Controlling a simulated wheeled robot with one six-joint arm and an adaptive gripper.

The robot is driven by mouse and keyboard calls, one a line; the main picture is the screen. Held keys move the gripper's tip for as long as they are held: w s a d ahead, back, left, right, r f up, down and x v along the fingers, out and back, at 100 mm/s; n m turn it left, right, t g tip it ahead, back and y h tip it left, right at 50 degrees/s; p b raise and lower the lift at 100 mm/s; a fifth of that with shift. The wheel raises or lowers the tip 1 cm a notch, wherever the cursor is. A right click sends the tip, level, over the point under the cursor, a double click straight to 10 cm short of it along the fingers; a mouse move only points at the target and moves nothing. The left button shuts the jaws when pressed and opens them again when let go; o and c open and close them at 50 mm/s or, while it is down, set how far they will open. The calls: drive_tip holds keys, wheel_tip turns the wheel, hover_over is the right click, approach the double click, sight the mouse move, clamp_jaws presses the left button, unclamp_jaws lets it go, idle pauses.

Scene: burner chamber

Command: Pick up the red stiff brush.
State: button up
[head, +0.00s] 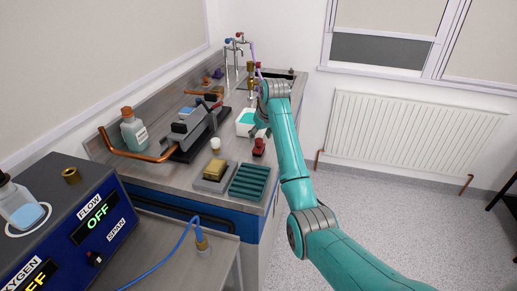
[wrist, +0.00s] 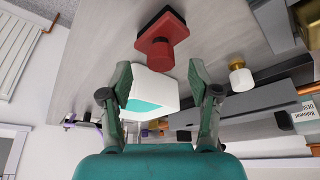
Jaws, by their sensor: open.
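The red stiff brush (head: 258,147) is a small red block on the bench, in front of the white tub. In the wrist view the brush (wrist: 162,42) shows a red top on a dark, wider base, just beyond my fingertips. My gripper (wrist: 160,70) is open and empty, its two teal fingers apart, with the brush roughly centred ahead of them. In the head view my gripper (head: 262,128) hangs over the bench just behind the brush, partly hidden by my arm. I see no contact with the brush.
A glass bottle (head: 133,130) stands left.

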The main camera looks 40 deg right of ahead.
sight(259, 140)
drive_tip(key=shift+x, duration=1.7)
clamp_jaws()
drive_tip(key=shift+r, duration=0.1)
wheel_tip(259, 140, up, 10)
drive_tip(key=shift+f, duration=0.1)
